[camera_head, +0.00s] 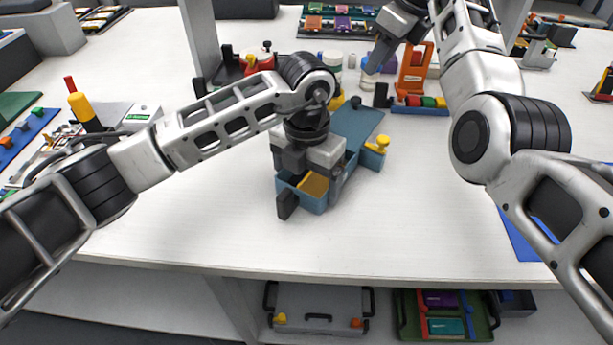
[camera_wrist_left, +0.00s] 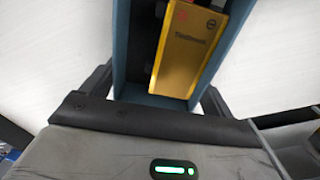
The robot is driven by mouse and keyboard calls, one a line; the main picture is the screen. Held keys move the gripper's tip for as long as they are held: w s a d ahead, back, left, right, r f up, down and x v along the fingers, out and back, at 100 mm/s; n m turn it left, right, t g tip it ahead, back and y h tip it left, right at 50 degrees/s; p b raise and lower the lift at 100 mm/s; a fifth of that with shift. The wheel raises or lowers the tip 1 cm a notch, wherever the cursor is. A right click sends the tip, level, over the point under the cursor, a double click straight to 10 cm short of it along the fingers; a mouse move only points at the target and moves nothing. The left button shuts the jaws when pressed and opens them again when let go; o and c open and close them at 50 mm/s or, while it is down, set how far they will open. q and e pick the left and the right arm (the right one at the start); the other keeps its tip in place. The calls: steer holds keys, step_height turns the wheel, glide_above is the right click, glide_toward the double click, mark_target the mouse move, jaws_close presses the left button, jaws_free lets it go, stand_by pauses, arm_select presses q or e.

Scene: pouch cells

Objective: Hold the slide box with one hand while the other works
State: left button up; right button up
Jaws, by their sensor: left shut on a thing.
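The blue-grey slide box (camera_head: 357,122) lies on the white table in the head view, with a yellow knob piece (camera_head: 378,145) at its right side. Its near end is open and holds a gold pouch cell (camera_head: 315,184). My left gripper (camera_head: 311,194) is over this near end, its dark fingers on both sides, shut on the box. In the left wrist view the box wall (camera_wrist_left: 122,50) and the gold cell (camera_wrist_left: 190,50) lie between the fingers. My right gripper (camera_head: 382,52) is at the back, right of the box; its fingertips are unclear.
An orange stand (camera_head: 415,68) with coloured pieces on a blue base is at the back. Small jars (camera_head: 332,60) stand left of it. A blue mat (camera_head: 520,235) lies at the right. The near table is clear; a grey tray (camera_head: 318,300) sits on the shelf below.

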steer(key=shift+a, duration=0.1)
jaws_close()
steer(key=shift+w+a+f+n+t+h, duration=0.3)
steer(key=shift+w+f+n+h, duration=0.85)
steer(key=shift+n, duration=3)
steer(key=shift+w+a+f+n+t+y, duration=0.15)
steer(key=shift+w+f+n+t, duration=0.35)
steer(key=shift+f+n, duration=2.65)
steer(key=shift+w+a+f+n+t+h, duration=0.3)
steer(key=shift+w+f+n+h, duration=0.45)
steer(key=shift+n, duration=4.45)
steer(key=shift+w+r, duration=0.1)
steer(key=shift+r, duration=0.15)
